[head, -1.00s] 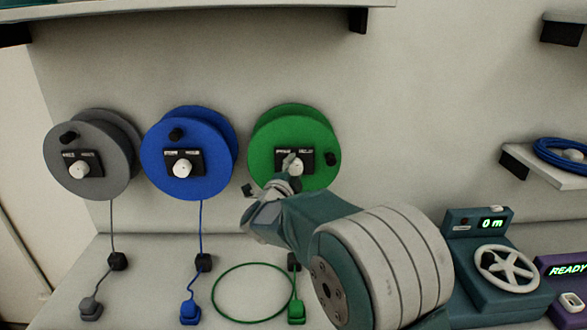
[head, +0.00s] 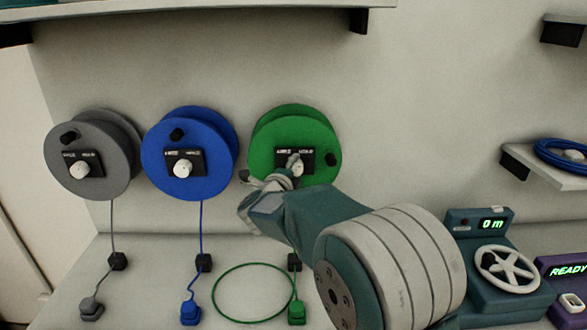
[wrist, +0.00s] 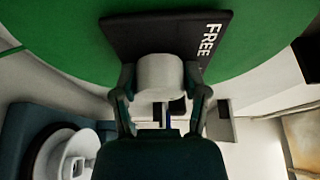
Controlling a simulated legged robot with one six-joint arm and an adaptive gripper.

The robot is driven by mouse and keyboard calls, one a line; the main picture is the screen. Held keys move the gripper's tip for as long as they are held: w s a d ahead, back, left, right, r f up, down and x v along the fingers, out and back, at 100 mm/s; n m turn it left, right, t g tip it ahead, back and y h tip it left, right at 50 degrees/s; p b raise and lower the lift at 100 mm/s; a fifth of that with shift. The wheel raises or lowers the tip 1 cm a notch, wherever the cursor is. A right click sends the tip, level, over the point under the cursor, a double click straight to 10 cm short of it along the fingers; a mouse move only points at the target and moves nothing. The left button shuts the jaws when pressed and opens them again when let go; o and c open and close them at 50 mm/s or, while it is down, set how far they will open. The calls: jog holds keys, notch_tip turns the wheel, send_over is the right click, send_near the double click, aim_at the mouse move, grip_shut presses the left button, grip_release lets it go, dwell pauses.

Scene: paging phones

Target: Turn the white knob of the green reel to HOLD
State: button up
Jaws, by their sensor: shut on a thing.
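The green reel (head: 285,130) hangs on the back wall, right of the blue and grey reels. Its black plate (head: 310,155) carries the white knob (head: 295,165), which my gripper partly hides in the head view. In the wrist view the white knob (wrist: 160,76) sits between the two fingers of my gripper (wrist: 160,100), which is shut on it. The word FREE shows on the black plate (wrist: 125,35), right of the knob in the wrist view. I cannot tell which mark the knob points at.
The blue reel (head: 185,135) and grey reel (head: 85,135) have white knobs too. A green cable loop (head: 217,290) lies on the counter below. A teal meter with a handwheel (head: 507,268) stands at right, beside a purple READY box (head: 565,270).

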jog(key=shift+f, duration=0.3)
jog(key=o, duration=1.1)
jog(key=shift+o, duration=0.2)
jog(key=shift+r, duration=0.1)
jog(key=v, duration=1.2)
